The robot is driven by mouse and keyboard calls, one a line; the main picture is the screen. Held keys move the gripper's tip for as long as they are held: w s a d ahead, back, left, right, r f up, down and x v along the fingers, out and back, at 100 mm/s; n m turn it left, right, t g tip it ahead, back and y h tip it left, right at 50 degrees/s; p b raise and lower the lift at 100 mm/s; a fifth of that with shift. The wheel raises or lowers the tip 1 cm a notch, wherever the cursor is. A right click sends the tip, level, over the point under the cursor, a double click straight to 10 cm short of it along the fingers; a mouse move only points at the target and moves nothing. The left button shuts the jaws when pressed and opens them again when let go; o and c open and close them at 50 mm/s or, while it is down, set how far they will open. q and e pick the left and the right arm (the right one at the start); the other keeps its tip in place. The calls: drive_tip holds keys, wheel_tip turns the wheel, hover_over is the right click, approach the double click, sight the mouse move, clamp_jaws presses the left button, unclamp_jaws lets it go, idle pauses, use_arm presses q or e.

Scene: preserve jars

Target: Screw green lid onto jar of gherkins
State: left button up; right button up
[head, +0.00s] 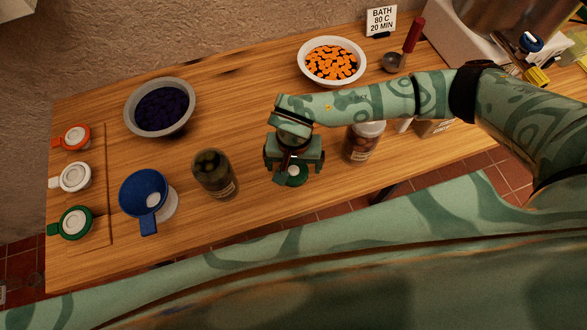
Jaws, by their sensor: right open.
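The jar of gherkins (215,175) stands upright on the wooden table, left of my right gripper. Its glass looks dark, with a label low on its side, and no lid shows on it. My right gripper (293,172) points down, open, to the right of that jar and apart from it. A green ring-shaped piece with a pale centre and a tab (76,222) lies at the table's left end. My left gripper is not in view.
Orange (75,138) and white (74,177) tabbed pieces lie at left. A blue funnel (143,193) stands near the jar. Bowls of dark (160,107) and orange (332,62) pieces stand behind. Another jar (362,143) is right of my gripper. The front centre is clear.

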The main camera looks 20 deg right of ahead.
wheel_tip(320, 180, down, 2)
drive_tip(key=shift+f, duration=0.1)
drive_tip(key=c, duration=1.1)
drive_tip(key=shift+o, duration=0.2)
drive_tip(key=shift+r, duration=0.2)
drive_tip(key=shift+r, duration=0.25)
wheel_tip(320, 180, up, 3)
drive_tip(key=shift+f, duration=0.1)
drive_tip(key=s+d+r, duration=0.7)
drive_tip(key=s+r, duration=0.2)
drive_tip(key=s, duration=0.3)
drive_tip(key=shift+d+r+p, duration=0.15)
drive_tip(key=shift+r+p, duration=0.05)
drive_tip(key=shift+p, duration=0.25)
